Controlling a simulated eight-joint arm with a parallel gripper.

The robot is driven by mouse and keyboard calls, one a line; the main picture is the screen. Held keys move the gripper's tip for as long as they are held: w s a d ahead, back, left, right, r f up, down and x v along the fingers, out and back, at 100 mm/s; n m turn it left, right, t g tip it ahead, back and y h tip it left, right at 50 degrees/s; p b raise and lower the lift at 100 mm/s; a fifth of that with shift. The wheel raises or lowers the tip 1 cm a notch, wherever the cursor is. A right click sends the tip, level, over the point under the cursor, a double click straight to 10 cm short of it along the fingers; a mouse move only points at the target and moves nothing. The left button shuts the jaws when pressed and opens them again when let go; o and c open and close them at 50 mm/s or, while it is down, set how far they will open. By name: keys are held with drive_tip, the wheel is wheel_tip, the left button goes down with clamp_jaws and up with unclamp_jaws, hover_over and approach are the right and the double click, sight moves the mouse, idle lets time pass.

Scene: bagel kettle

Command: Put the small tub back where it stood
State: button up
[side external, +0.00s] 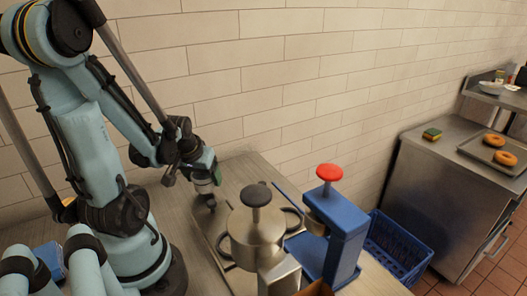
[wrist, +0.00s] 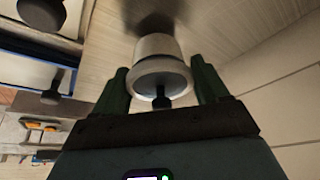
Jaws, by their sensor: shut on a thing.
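My gripper (wrist: 160,66) is shut on the small tub (wrist: 158,48), a pale round tub with a rimmed lid and a black knob. One dark green finger is on each side of it in the wrist view. The lid and knob point toward the camera, and a dark shadow lies on the counter just beyond the tub. In the side view my gripper (side external: 213,178) is low over the counter, behind and left of the steel kettle (side external: 255,238); the tub is hard to make out there. I cannot tell whether it touches the counter.
The kettle has a black knob. A blue stand with a red knob (side external: 329,173) is right of it. A blue basket (side external: 398,248) lies beyond. A steel counter (side external: 433,190) at right holds a sponge (side external: 432,134) and a tray with bagels (side external: 503,158). The tiled wall is close behind.

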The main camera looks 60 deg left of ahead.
drive_tip(key=shift+f, duration=0.7)
drive_tip(key=shift+f, duration=0.15)
drive_tip(key=o, duration=1.1)
drive_tip(key=shift+r, duration=0.2)
drive_tip(key=shift+v, duration=5.9)
drive_tip(key=w+d+m+t+h, duration=0.1)
drive_tip(key=w+d+m, duration=0.2)
drive_tip(key=d, duration=0.3)
drive_tip(key=w+d+r+m+t+h, duration=0.1)
drive_tip(key=w+d+m, duration=0.2)
drive_tip(key=w+d, duration=0.2)
drive_tip(key=w+d+m+t+h, duration=0.1)
drive_tip(key=w+d+m+t, duration=0.1)
drive_tip(key=d, duration=0.4)
drive_tip(key=shift+w+d+r+m, duration=0.15)
drive_tip(key=shift+w+m, duration=0.1)
drive_tip(key=shift+w, duration=0.3)
drive_tip(key=shift+w+d+r+m, duration=0.1)
drive_tip(key=shift+w+d+m, duration=0.15)
drive_tip(key=shift+w, duration=0.3)
drive_tip(key=shift+a, duration=0.1)
